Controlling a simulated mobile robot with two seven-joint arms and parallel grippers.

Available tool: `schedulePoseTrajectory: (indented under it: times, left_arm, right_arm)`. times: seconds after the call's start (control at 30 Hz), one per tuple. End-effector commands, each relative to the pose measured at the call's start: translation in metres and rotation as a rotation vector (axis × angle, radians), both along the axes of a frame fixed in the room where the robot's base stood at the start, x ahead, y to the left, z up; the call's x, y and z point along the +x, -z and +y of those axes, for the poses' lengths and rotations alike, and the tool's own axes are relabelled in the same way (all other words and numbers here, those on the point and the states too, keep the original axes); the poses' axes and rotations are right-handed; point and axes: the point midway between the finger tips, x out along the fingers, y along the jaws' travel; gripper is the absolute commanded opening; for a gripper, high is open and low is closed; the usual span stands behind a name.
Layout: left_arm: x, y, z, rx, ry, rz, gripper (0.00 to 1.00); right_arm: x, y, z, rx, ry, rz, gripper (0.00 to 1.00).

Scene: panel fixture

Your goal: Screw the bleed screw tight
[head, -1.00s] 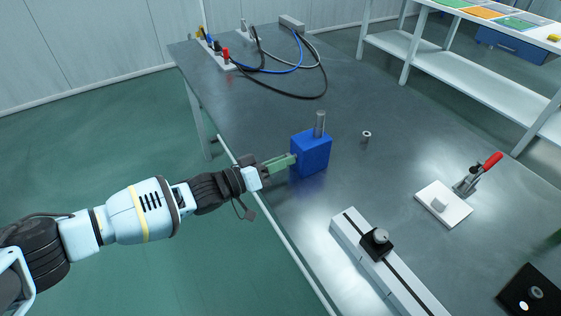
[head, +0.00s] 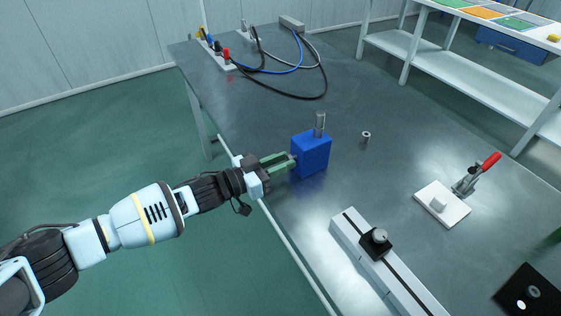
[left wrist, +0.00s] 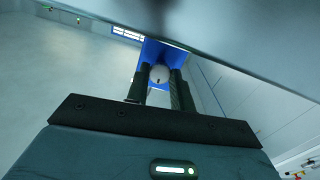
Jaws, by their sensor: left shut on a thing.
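The blue block (head: 311,155) stands on the grey table near its left edge, with a metal cylinder (head: 320,124) upright on top. My left gripper (head: 291,160) reaches its green fingers to the block's left face. In the left wrist view the pale round head of the bleed screw (left wrist: 159,74) sits between the two fingers, in front of the blue block (left wrist: 151,50). The gripper is shut on this screw head. The screw's shank is hidden, so I cannot tell how deep it sits. My right gripper is not in view.
A small metal ring (head: 366,137) lies right of the block. A white rail with a black knob slider (head: 375,243) lies nearer. A red-handled clamp (head: 480,175) stands on a white plate at right. Cables (head: 318,85) lie at the back. The table between is clear.

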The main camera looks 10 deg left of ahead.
Motion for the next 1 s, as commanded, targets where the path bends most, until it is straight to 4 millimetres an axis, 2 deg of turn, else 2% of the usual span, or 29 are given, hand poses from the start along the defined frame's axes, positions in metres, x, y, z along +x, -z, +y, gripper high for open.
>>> schedulePoseTrajectory:
  times: [0.37, 0.4, 0.53, 0.83, 1.0]
  left_arm:
    - [0.000, 0.001, 0.000, 0.003, 0.000, -0.003, 0.01]
    - [0.000, 0.000, 0.000, 0.003, 0.000, -0.003, 0.27]
    - [0.000, 0.000, 0.000, 0.002, 0.000, -0.002, 0.44]
    - [-0.001, 0.000, 0.001, 0.002, 0.000, -0.002, 0.45]
    - [-0.010, 0.001, 0.014, 0.003, -0.002, -0.002, 0.45]
  right_arm:
    - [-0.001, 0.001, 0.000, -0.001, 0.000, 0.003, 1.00]
    - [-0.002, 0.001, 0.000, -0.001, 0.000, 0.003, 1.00]
    - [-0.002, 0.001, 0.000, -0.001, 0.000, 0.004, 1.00]
    - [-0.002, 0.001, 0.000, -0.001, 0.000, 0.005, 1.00]
    - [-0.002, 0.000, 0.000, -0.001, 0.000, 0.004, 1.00]
